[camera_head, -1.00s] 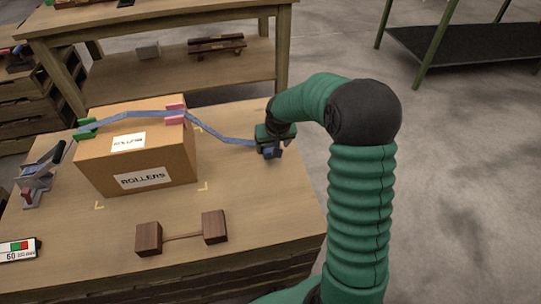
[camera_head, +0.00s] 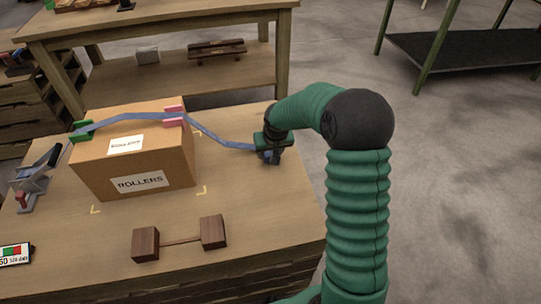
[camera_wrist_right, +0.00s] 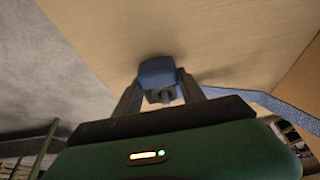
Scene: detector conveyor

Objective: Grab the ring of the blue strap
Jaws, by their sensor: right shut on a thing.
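The blue strap (camera_head: 211,134) lies over the top of a cardboard box (camera_head: 138,175), passing a green corner piece (camera_head: 80,131) and a pink corner piece (camera_head: 174,116). From the pink piece it runs down to the right to my right gripper (camera_head: 271,157). In the right wrist view my right gripper (camera_wrist_right: 160,100) is shut on the blue end piece of the strap (camera_wrist_right: 157,72), just over the table top. The strap (camera_wrist_right: 262,103) trails off to the right there. The ring itself is mostly hidden between the fingers. My left gripper is not in view.
The wooden table (camera_head: 260,215) has clear room right of the box. A dark wooden dumbbell-shaped block (camera_head: 181,240) lies in front. A metal tensioner-like tool (camera_head: 36,183) and a small display (camera_head: 15,254) are at the left. A workbench (camera_head: 160,30) stands behind.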

